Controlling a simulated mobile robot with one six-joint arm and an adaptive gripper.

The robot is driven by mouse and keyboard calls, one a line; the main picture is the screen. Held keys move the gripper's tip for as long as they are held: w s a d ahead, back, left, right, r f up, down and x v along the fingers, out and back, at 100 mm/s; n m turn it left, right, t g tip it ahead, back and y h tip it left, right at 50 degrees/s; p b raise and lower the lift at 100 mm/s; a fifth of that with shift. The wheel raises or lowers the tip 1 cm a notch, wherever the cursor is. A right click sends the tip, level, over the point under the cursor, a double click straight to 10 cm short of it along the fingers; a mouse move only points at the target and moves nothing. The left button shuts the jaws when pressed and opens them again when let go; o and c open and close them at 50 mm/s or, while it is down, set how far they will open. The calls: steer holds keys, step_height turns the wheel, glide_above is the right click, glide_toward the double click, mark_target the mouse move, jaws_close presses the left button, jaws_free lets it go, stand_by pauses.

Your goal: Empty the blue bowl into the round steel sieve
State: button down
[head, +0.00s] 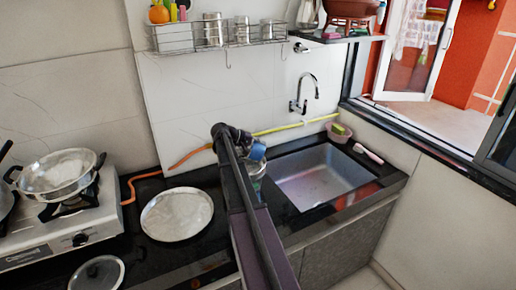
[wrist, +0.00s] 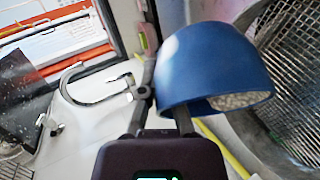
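The blue bowl (head: 257,151) is in my gripper (head: 246,141), up in the air near the left edge of the sink. In the wrist view the bowl (wrist: 212,62) is tilted, with pale grainy contents showing at its opening. The fingers of my gripper (wrist: 163,95) are closed on the side of the bowl. The round steel sieve (wrist: 300,75) fills the right of the wrist view; its visible mesh looks bare. In the head view a grey round thing, likely the sieve (head: 255,170), shows just below the bowl, partly hidden by my arm.
The steel sink (head: 322,178) lies right of the sieve, with a tap (head: 304,95) behind it. A large round plate (head: 177,214) lies on the black counter to the left. A stove with a pan (head: 60,172) stands farther left. A wire rack (head: 220,36) hangs above.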

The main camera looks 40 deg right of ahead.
steer(key=shift+w+a+r+n+g+h+b, duration=0.25)
steer(key=shift+w+a+r+g+h+b, duration=0.2)
steer(key=shift+h+b, duration=0.45)
steer(key=shift+w+a+r+n+g+h+b, duration=0.25)
steer(key=shift+w+a+g+h+b, duration=0.25)
steer(key=shift+b, duration=0.6)
stand_by(1.8)
steer(key=shift+w+a+r+n+g+h+b, duration=0.1)
steer(key=shift+w+a+n+g+h+b, duration=0.2)
steer(key=shift+h+b, duration=0.5)
steer(key=shift+w+a+r+n+g+h+b, duration=0.15)
steer(key=shift+w+g+h+b, duration=0.3)
steer(key=shift+b, duration=0.55)
stand_by(1.4)
steer(key=shift+w+a+f+n+h+b, duration=0.15)
steer(key=shift+a+n+h+b, duration=0.15)
steer(key=shift+b, duration=0.4)
